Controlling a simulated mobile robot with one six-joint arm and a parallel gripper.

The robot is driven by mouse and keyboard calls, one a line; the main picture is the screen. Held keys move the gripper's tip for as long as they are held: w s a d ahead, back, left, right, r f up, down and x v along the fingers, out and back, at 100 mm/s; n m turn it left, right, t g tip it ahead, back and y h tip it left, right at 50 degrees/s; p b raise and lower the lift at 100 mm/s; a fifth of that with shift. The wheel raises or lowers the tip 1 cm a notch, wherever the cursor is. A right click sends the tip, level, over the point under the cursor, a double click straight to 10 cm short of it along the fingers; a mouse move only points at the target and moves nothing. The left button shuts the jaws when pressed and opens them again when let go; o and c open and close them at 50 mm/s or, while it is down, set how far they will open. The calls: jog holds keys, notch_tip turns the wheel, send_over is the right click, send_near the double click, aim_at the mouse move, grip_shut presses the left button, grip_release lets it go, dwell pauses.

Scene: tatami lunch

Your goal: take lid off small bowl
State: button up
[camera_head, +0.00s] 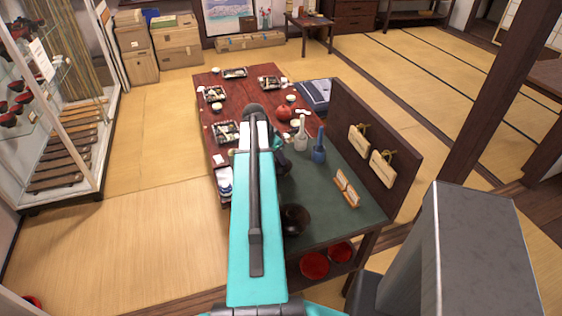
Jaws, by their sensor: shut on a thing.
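My teal arm (253,200) reaches forward over the table and the green-topped counter, and it covers much of them. My gripper (284,166) shows only as a small dark part just right of the arm. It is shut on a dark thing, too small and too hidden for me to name. A dark round bowl (295,220) stands on the counter right of the arm, nearer to me than the gripper. I cannot make out a separate lid on it.
On the green counter (335,205) stand a pale bottle (301,134), a blue bottle (319,146) and a wooden stand (346,188). A dark panel (372,140) edges its right side. Red round items (314,265) sit on a lower shelf. The dark red table (205,129) holds several trays.

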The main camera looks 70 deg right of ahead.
dwell(0.3)
jog(key=shift+r+b, duration=0.65)
jog(key=shift+r, duration=0.55)
jog(key=a+r+b, duration=0.1)
jog(key=a+b, duration=0.4)
jog(key=a, duration=0.8)
jog(key=shift+a+r+b, duration=0.15)
jog(key=shift+r+b, duration=0.15)
jog(key=shift+r, duration=0.1)
jog(key=b, duration=0.3)
jog(key=shift+a, duration=0.4)
jog(key=b, duration=0.2)
jog(key=a+b, duration=0.1)
jog(key=b, duration=0.1)
jog(key=shift+a+r+b, duration=0.2)
jog(key=shift+a+b, duration=0.05)
jog(key=shift+b, duration=0.15)
